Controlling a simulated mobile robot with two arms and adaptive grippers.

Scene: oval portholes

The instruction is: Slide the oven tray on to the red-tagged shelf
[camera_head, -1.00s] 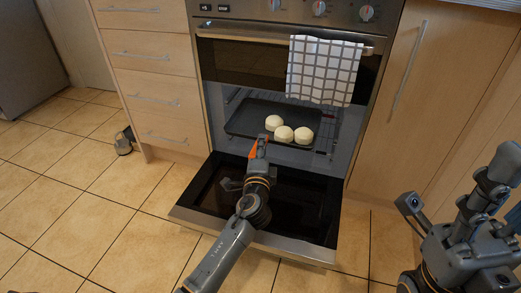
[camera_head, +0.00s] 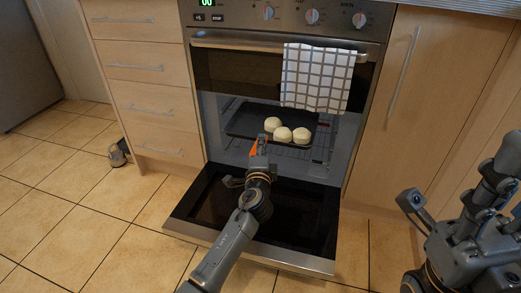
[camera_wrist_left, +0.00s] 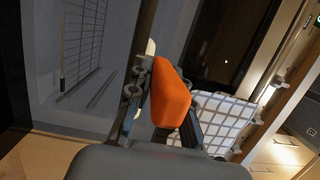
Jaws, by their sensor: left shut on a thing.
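The dark oven tray (camera_head: 243,123) carries three pale round buns (camera_head: 282,134) and sits well inside the open oven, level as far as I can tell. My left gripper (camera_head: 261,141) reaches over the lowered door and is shut on the tray's near edge. In the left wrist view, the gripper's orange part (camera_wrist_left: 172,95) hides most of the tray and the grip. I cannot make out a red tag on any shelf.
The open oven door (camera_head: 300,215) lies flat below my left arm. A wire rack (camera_head: 293,151) shows under the tray and in the left wrist view (camera_wrist_left: 82,45). A checked towel (camera_head: 318,78) hangs from the oven handle (camera_head: 235,42), above and right of the gripper.

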